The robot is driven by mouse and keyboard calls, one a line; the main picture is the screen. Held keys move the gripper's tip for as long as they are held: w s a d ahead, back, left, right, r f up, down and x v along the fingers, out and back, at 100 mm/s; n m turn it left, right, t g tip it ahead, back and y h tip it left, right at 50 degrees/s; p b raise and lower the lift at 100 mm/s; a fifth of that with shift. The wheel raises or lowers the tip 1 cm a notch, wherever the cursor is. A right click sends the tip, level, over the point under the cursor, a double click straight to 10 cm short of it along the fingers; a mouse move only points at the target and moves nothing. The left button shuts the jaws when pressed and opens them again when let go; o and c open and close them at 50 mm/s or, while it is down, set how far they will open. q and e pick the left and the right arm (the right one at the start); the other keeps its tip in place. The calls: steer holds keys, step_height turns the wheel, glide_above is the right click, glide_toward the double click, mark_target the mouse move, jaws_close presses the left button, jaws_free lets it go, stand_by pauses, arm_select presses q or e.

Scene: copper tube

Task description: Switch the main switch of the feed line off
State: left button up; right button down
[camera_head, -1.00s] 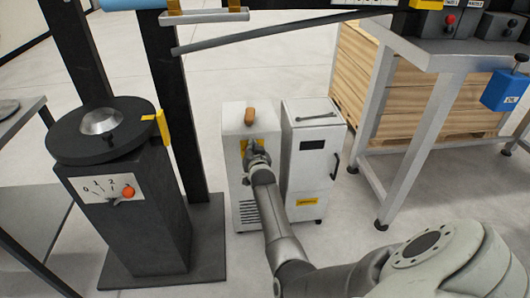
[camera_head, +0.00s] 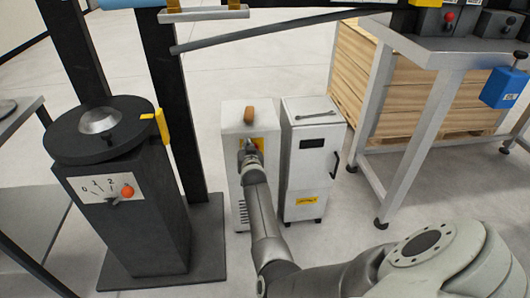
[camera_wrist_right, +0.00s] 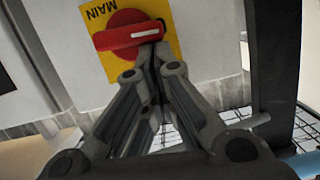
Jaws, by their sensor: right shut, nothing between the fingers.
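The main switch is a red rotary handle (camera_wrist_right: 128,38) on a yellow plate (camera_wrist_right: 97,14) lettered MAIN, seen in the right wrist view. The lettering is upside down there and the handle lies nearly level across the picture. In the head view the yellow plate (camera_head: 259,143) is on the front of the white cabinet (camera_head: 233,185), mostly behind my gripper. My right gripper (camera_wrist_right: 152,48) is shut and empty, its fingertips at the right end of the handle in the wrist view. I cannot tell whether they touch it. In the head view the gripper (camera_head: 249,148) covers the handle. My left gripper is out of view.
A second white cabinet (camera_head: 305,170) with a black handle stands close on the right. A black pedestal (camera_head: 135,230) with a 0-1-2 dial stands on the left near a dark post (camera_head: 168,90). A grey bench (camera_head: 430,55) is at right. Floor is open behind the cabinets.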

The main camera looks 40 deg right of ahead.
stand_by(0.4)
step_height(320, 180, up, 10)
stand_by(0.5)
stand_by(0.4)
